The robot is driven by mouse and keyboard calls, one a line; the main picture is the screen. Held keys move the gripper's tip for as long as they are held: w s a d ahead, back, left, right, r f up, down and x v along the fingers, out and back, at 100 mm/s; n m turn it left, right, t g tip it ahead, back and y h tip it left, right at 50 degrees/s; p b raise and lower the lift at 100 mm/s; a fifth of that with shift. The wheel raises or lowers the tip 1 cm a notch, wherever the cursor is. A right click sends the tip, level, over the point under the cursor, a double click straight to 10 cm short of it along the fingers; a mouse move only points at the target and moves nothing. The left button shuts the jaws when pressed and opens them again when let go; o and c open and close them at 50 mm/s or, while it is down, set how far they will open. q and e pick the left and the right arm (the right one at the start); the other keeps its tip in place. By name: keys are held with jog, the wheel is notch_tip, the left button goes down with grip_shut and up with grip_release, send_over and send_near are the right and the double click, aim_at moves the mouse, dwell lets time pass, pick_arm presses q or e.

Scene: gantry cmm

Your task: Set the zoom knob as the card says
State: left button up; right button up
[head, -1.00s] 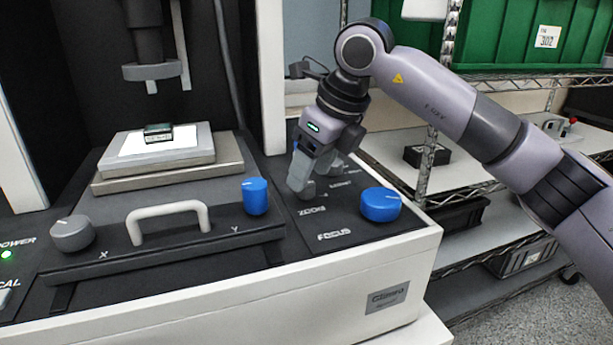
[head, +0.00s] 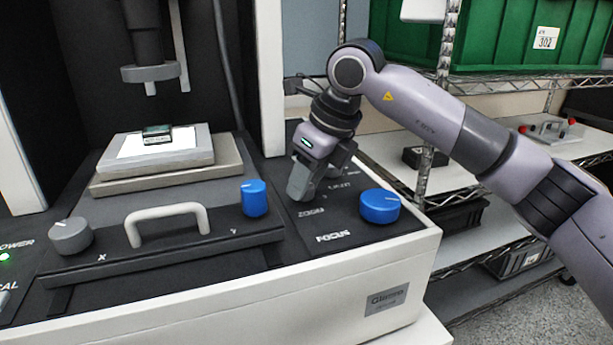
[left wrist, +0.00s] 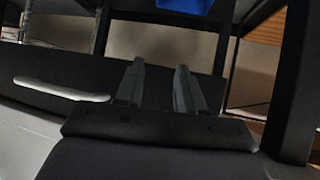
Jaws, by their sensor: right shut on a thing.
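My right gripper (head: 301,190) reaches down to the black control panel just above the ZOOM label (head: 311,211). It is shut on the zoom knob, which its fingers and wrist hide; I cannot read the knob's pointer. Some scale lettering (head: 341,186) shows to the right of the fingers, too small to read. No card that I can make out is in view. My left gripper (left wrist: 158,82) shows only in the left wrist view, with its two fingers apart and nothing between them.
The blue focus knob (head: 380,206) stands just right of my right gripper. The blue Y knob (head: 255,198), white handle (head: 168,219) and grey X knob (head: 71,236) are to the left. A small dark part (head: 157,134) lies on the lit stage (head: 222,172). Wire shelving (head: 440,180) stands at right.

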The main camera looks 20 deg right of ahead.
jog(key=n+g+y+p, duration=0.1)
jog(key=n+p, duration=0.2)
jog(key=n, duration=0.1)
jog(key=shift+r, duration=0.15)
jog(key=n+g+p, duration=0.1)
jog(key=n+p, duration=0.1)
jog(key=n, duration=0.1)
jog(key=shift+w+y, duration=0.1)
jog(key=shift+y, duration=0.2)
jog(key=shift+n+g, duration=0.3)
jog(key=shift+n, duration=0.2)
jog(key=shift+n+p, duration=0.3)
jog(key=shift+p, duration=0.1)
jog(key=o, duration=1)
jog(key=shift+o, duration=0.2)
jog(key=v, duration=0.7)
